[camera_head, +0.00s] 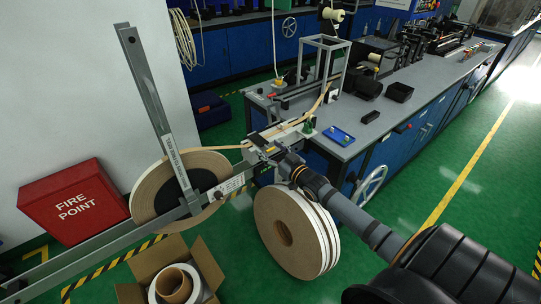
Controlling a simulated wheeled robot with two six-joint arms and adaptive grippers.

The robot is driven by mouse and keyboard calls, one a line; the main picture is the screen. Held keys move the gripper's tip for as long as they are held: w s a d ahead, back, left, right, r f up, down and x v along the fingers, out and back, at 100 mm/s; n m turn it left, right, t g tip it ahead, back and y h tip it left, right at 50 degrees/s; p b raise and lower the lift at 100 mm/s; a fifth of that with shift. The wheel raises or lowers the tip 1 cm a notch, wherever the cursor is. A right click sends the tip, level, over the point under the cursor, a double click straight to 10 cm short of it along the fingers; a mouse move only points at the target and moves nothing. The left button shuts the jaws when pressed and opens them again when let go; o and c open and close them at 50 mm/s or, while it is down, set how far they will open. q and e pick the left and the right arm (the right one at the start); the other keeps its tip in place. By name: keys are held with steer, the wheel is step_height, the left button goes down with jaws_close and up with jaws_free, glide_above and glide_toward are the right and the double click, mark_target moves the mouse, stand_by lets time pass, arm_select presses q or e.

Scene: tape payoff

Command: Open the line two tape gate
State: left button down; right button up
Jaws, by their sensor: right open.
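Two long grey metal bars stand by the tape rolls. One, the raised bar (146,83), tilts steeply upward; the other, the lowered bar (110,245), runs from the bottom left up to my right gripper. Each carries a white label, too small to read surely, so I cannot tell which is line two. My right gripper (266,154) is open at the far end of the lowered bar, by the bench corner. Whether its fingers touch or straddle the bar is hidden. A large tape roll (150,191) sits behind the bars. My left gripper is out of view.
A stack of tape rolls (270,214) stands below my right forearm. An open cardboard box (208,262) with rolls is at the bottom, and a red fire point box (72,203) at left. The grey bench (425,80) holds a blue tray (339,136). Green floor is clear at right.

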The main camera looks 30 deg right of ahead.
jaws_close()
stand_by(0.4)
steer(key=shift+w, duration=0.1)
